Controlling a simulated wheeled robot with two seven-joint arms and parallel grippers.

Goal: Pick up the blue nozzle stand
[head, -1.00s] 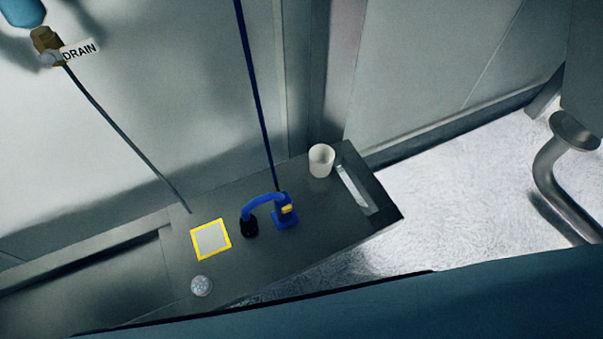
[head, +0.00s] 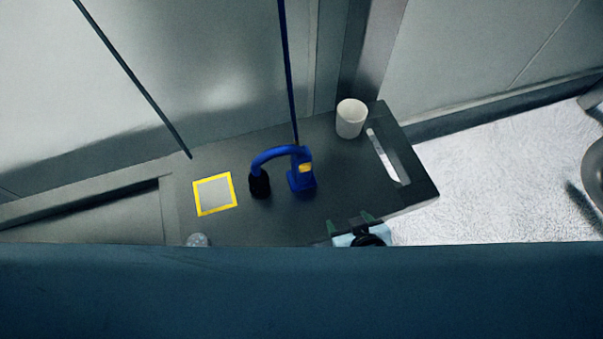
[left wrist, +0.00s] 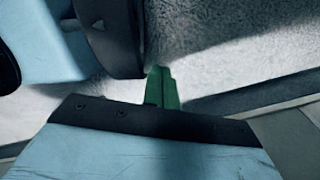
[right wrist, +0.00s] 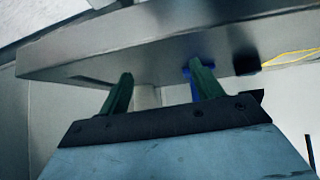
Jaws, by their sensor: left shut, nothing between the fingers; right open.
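The blue nozzle stand (head: 300,172) stands on the dark grey shelf. A curved blue hose with a black nozzle (head: 259,184) arches out to its left, and a thin blue line rises above it. My right gripper (head: 349,222) is open and empty at the shelf's front edge, to the right of and nearer than the stand. In the right wrist view my right gripper (right wrist: 160,88) has its green fingers apart, and part of the blue stand (right wrist: 189,74) shows behind one finger. My left gripper (left wrist: 162,88) is shut and empty, away from the stand; the head view does not show it.
On the shelf (head: 342,185) are a white cup (head: 351,118) at the back right and a yellow-framed square (head: 214,194) left of the nozzle. A small round grey item (head: 197,240) is partly hidden at the front.

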